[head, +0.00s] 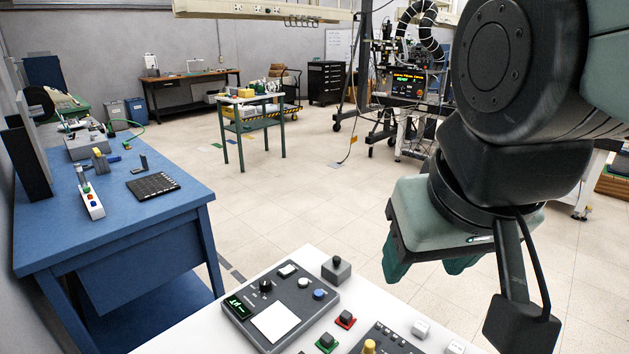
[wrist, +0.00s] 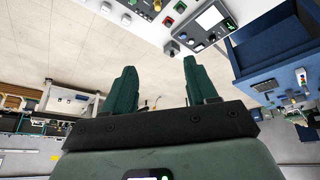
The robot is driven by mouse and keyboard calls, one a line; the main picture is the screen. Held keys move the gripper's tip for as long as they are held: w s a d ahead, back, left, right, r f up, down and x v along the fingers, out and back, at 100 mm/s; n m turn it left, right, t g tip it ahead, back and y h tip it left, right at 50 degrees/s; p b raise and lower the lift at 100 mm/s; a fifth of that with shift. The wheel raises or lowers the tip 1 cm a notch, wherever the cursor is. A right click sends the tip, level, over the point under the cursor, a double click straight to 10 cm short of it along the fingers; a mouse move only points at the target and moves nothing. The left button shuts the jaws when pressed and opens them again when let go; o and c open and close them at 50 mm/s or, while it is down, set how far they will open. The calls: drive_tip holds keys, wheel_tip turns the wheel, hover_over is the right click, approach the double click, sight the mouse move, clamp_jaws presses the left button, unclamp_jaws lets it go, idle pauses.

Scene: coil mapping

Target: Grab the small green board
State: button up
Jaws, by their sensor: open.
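On the white table (head: 235,285) at the bottom of the head view, a small green square piece with a black knob (head: 326,343) lies beside a similar red one (head: 345,319). I cannot tell whether this green piece is the small green board; no plain green board is clear. A small green piece also shows on the table in the wrist view (wrist: 168,21). My gripper (head: 428,268) hangs above and beyond the table, to the right of these pieces. Its two green fingers are apart and empty in the wrist view (wrist: 158,72).
A grey control panel (head: 302,310) and a grey block with a knob (head: 336,270) stand on the white table. A blue bench (head: 150,210) with several devices is at left. A small cart (head: 262,126) stands further back. Open floor lies between.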

drive_tip(key=w+a+f+n+g+h, duration=0.2)
drive_tip(key=w+a+f+n+h, duration=0.15)
drive_tip(key=w+f+n, duration=0.35)
drive_tip(key=w+a+f+n+g+h, duration=0.1)
drive_tip(key=w+a+f+n+h, duration=0.3)
drive_tip(key=f, duration=0.6)
drive_tip(key=w+a+f+n+t+h, duration=0.1)
drive_tip(key=w+a+f+n+t, duration=0.1)
drive_tip(key=f+n, duration=0.3)
drive_tip(key=w+a+f+n+t+h, duration=0.1)
drive_tip(key=a+f+n+h, duration=0.15)
drive_tip(key=f, duration=0.45)
drive_tip(key=n+t+y, duration=0.2)
drive_tip(key=n+t, duration=0.3)
drive_tip(key=n, duration=0.3)
approach(324, 341)
drive_tip(key=shift+s+a+r+m, duration=0.25)
drive_tip(key=shift+s+a+r, duration=0.05)
drive_tip(key=shift+a+r, duration=0.15)
drive_tip(key=shift+w+d+f, duration=0.15)
drive_tip(key=shift+d+f, duration=0.05)
drive_tip(key=shift+f, duration=0.15)
drive_tip(key=x, duration=1)
drive_tip(key=shift+d, duration=0.15)
